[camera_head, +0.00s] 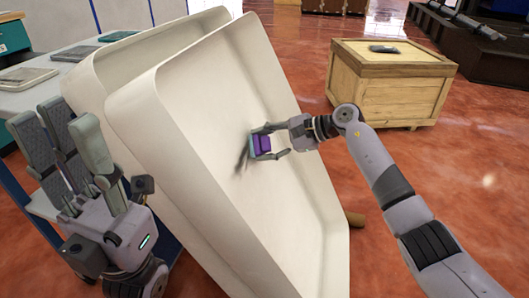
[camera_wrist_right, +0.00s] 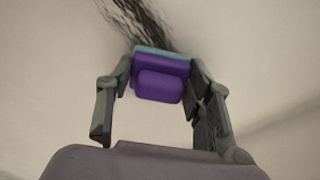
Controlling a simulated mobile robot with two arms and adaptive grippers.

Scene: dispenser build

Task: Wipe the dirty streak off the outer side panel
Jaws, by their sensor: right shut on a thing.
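The outer side panel (camera_head: 200,95) is a large cream-white panel with raised rims, leaning at a tilt. A dark streak (camera_head: 242,161) marks its inner face; in the right wrist view it shows as black bristly lines (camera_wrist_right: 135,22) at the top. My right gripper (camera_head: 277,143) is shut on a purple block with a teal face (camera_head: 261,146), at the right edge of the streak. In the wrist view the purple block (camera_wrist_right: 160,78) sits between the fingertips, its teal side towards the panel, covering the streak's lower end. My left gripper (camera_head: 70,135) is open and empty, left of the panels.
A second cream panel (camera_head: 105,65) stands behind the first. A table (camera_head: 25,98) with flat grey panels is at the left. A wooden crate (camera_head: 390,90) with a dark flat item on top stands at the back right. A brown cylinder end (camera_head: 355,219) shows beside the panel's lower edge.

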